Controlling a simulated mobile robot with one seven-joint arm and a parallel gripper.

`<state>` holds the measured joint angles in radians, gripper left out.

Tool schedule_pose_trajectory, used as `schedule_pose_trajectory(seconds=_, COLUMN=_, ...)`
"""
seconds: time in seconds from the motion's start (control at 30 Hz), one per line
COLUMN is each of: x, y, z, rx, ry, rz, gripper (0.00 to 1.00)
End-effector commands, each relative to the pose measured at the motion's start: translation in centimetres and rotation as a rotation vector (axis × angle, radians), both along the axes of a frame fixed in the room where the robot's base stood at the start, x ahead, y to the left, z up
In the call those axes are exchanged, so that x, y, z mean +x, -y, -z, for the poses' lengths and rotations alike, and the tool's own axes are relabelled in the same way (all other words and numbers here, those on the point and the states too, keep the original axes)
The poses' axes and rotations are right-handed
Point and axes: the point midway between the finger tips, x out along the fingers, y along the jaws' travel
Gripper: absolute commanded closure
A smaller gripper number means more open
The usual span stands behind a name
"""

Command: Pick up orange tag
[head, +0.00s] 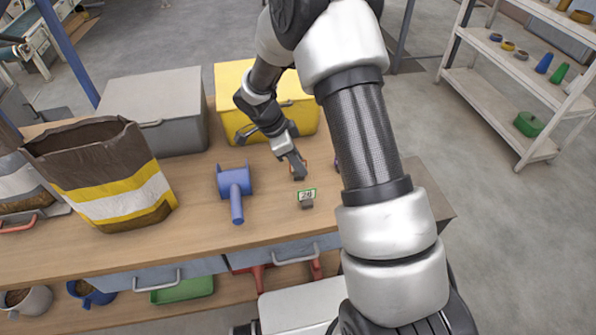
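My gripper (299,172) is low over the wooden workbench, pointing down, right of the blue scoop and in front of the yellow box. A small patch of orange, likely the orange tag (306,166), shows right at the fingers. Most of it is hidden behind them. I cannot tell whether the fingers are around it, touching it or just in front of it, nor whether they are open or shut. A small tag with a green border and a number (307,195) stands on a dark base just in front of the gripper.
A blue scoop (235,185), an open paper sack (105,175), a grey box (155,110) and a yellow box (235,95) stand on the workbench (200,228). My arm hides part of its right side. A white shelf (510,65) stands apart at right.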

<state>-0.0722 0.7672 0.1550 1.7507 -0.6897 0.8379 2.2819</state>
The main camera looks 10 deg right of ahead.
Motion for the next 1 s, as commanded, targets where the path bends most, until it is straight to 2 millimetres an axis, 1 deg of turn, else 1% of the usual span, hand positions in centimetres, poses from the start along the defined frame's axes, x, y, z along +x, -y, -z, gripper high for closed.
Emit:
schedule_pose_trajectory(seconds=0.07, x=0.0, y=0.0, z=0.0, rx=0.000, ry=0.000, rz=0.000, gripper=0.73)
schedule_pose_trajectory(seconds=0.1, x=0.0, y=0.0, z=0.0, rx=0.000, ry=0.000, rz=0.000, gripper=0.77)
schedule_pose_trajectory(seconds=0.23, x=0.0, y=0.0, z=0.0, rx=0.000, ry=0.000, rz=0.000, gripper=0.99)
schedule_pose_trajectory(seconds=0.27, x=0.0, y=0.0, z=0.0, rx=0.000, ry=0.000, rz=0.001, gripper=1.00)
schedule_pose_trajectory(seconds=0.47, x=0.0, y=0.0, z=-0.1, rx=0.000, ry=0.000, rz=0.001, gripper=1.00)
schedule_pose_trajectory(seconds=0.57, x=0.0, y=0.0, z=-0.4, rx=0.000, ry=0.002, rz=0.001, gripper=1.00)
schedule_pose_trajectory(seconds=0.67, x=0.1, y=0.0, z=-1.7, rx=-0.001, ry=0.003, rz=0.002, gripper=1.00)
schedule_pose_trajectory(seconds=0.9, x=0.1, y=0.0, z=-6.6, rx=-0.001, ry=0.005, rz=0.001, gripper=1.00)
schedule_pose_trajectory(seconds=1.0, x=0.1, y=0.0, z=-8.3, rx=0.000, ry=0.004, rz=0.002, gripper=1.00)
